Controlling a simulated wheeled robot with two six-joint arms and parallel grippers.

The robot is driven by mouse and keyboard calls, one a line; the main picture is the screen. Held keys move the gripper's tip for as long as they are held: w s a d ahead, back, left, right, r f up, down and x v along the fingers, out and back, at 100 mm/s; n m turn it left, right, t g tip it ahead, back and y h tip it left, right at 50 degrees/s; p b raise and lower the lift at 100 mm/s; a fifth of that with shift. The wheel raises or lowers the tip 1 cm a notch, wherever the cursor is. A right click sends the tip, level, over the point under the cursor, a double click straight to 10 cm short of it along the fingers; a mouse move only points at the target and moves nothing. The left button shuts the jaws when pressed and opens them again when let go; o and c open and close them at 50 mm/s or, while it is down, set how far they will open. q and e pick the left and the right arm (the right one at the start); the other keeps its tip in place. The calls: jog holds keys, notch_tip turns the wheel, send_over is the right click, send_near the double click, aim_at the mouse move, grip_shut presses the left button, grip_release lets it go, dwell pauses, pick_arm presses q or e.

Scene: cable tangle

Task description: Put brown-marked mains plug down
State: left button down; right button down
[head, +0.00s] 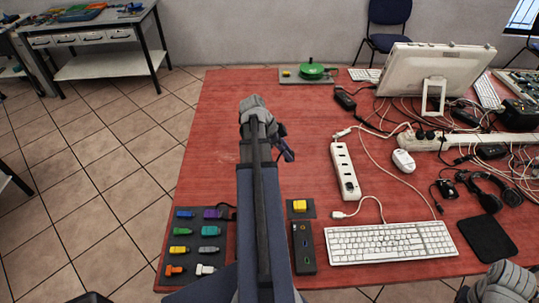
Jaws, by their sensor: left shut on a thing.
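My left arm reaches up the middle of the head view over the red table (218,135). My left gripper (287,153) shows only as a small dark and bluish shape beside the grey wrist joint. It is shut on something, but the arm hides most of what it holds. I cannot make out a brown mark on any plug. A white power strip (343,165) lies right of the gripper. A longer white strip (450,140) with dark plugs lies at the right. A grey joint of my right arm shows at the lower right; its fingers are out of view.
A white keyboard (391,243), mouse (403,160), headphones (490,190) and tangled cables crowd the right side. A monitor (437,70) stands at the back. A dark mat (193,216) with several coloured connectors lies front left. The table's back left is clear.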

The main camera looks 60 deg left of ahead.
pick_arm(q)
jog(key=shift+f+b, duration=4.35)
jog(key=shift+f, duration=0.35)
jog(key=shift+f, duration=0.15)
jog(key=c, duration=0.6)
grip_release()
jog(key=shift+r, duration=0.35)
jog(key=shift+p+v, duration=5.25)
jog(key=shift+v, duration=0.6)
